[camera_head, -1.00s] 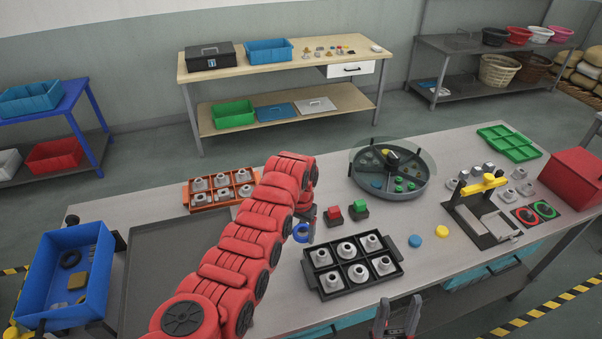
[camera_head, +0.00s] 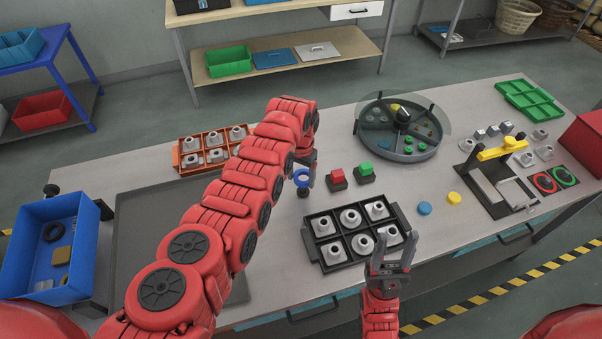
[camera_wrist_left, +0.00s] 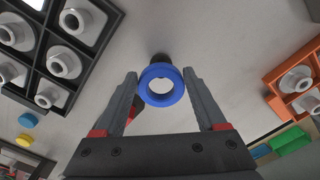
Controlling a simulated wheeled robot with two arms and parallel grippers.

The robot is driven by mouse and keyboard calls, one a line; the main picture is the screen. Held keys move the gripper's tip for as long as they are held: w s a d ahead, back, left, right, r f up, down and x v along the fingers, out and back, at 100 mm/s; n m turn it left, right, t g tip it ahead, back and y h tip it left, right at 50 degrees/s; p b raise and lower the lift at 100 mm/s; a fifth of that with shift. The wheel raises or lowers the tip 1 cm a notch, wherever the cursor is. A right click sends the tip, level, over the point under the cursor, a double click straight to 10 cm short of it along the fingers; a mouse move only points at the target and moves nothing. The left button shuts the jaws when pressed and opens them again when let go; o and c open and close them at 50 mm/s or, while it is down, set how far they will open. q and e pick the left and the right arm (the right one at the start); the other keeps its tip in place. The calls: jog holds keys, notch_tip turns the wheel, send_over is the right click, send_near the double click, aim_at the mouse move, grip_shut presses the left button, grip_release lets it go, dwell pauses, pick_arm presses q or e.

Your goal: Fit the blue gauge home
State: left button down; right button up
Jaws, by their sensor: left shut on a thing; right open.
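The blue gauge (camera_head: 302,182) is a ring, held over the table just left of the red and green button blocks. My left gripper (camera_head: 306,164) is shut on it. In the left wrist view the blue ring (camera_wrist_left: 161,102) sits between the two fingertips (camera_wrist_left: 160,78), its hole facing the camera. A dark round piece (camera_wrist_left: 160,58) shows right behind the ring; I cannot tell whether it touches. My right gripper (camera_head: 394,246) is open and empty, at the near right corner of the black tray (camera_head: 311,240).
The black tray and an orange tray (camera_head: 180,167) hold several grey flanged fittings. A round divided tank (camera_head: 420,155) stands behind the red block (camera_head: 337,175) and green block (camera_head: 365,168). Blue and yellow discs lie right of the black tray. A yellow-handled fixture (camera_head: 500,151) stands further right.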

aim_at(301, 194)
pick_arm(q)
notch_tip(301, 194, down, 2)
jog(key=shift+w+b, duration=0.1)
jog(key=shift+b, duration=0.4)
jog(key=shift+s+r+p, duration=0.1)
jog(key=shift+s+p, duration=0.1)
jog(key=shift+p, duration=0.2)
dwell(0.6)
dwell(0.8)
jog(key=shift+f+b, duration=1.75)
jog(key=shift+b, duration=0.05)
dwell(0.8)
jog(key=shift+f+b, duration=0.15)
jog(key=shift+b, duration=0.3)
dwell(2.5)
